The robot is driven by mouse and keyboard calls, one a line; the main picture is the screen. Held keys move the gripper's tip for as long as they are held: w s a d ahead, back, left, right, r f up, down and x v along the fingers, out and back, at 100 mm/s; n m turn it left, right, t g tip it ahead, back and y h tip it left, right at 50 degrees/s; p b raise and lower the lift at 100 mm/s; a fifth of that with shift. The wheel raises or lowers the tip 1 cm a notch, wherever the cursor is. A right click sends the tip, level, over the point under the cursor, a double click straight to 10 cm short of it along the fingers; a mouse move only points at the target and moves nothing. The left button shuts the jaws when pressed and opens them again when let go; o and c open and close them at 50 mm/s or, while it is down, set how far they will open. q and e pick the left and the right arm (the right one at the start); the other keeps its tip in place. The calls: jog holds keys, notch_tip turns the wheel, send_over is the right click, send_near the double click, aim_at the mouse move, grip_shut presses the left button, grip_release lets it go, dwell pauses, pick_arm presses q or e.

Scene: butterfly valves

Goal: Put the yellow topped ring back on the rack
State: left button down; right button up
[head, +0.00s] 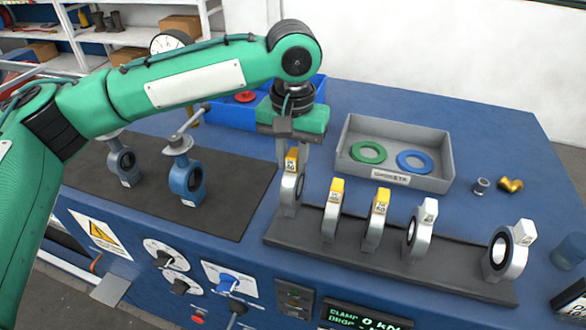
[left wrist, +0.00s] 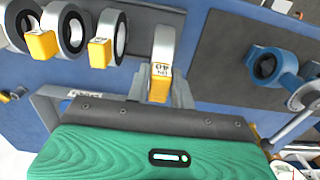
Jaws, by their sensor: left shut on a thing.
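A silver ring with a yellow top (head: 289,194) is upright at the left end of the dark rack (head: 462,268). My left gripper (head: 291,150) is above it, shut on its yellow top. In the left wrist view the ring (left wrist: 164,42) extends away from the jaws (left wrist: 160,88), its yellow tag between them. Whether its base touches the rack or hangs just above it, I cannot tell. Two more yellow-topped rings (head: 332,212) (head: 376,222) and two white-topped rings (head: 416,234) (head: 507,256) stand along the rack. My right gripper is not in view.
A grey tray (head: 446,172) with a green ring (head: 369,152) and a blue ring (head: 414,162) sits behind the rack. Blue valves (head: 186,180) stand on a black mat (head: 235,200) to the left. Small brass and grey fittings lie at the right.

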aim_at(293, 176)
pick_arm(q)
jog(key=shift+w+f, duration=0.1)
jog(key=shift+f, duration=0.4)
notch_tip(293, 176, down, 3)
jog(key=shift+f+p, duration=0.15)
jog(key=shift+p, duration=0.5)
jog(key=shift+f, duration=0.3)
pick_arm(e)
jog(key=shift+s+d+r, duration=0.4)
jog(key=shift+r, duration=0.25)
pick_arm(q)
jog(key=c, duration=1.2)
grip_release()
jog(key=shift+f, duration=0.1)
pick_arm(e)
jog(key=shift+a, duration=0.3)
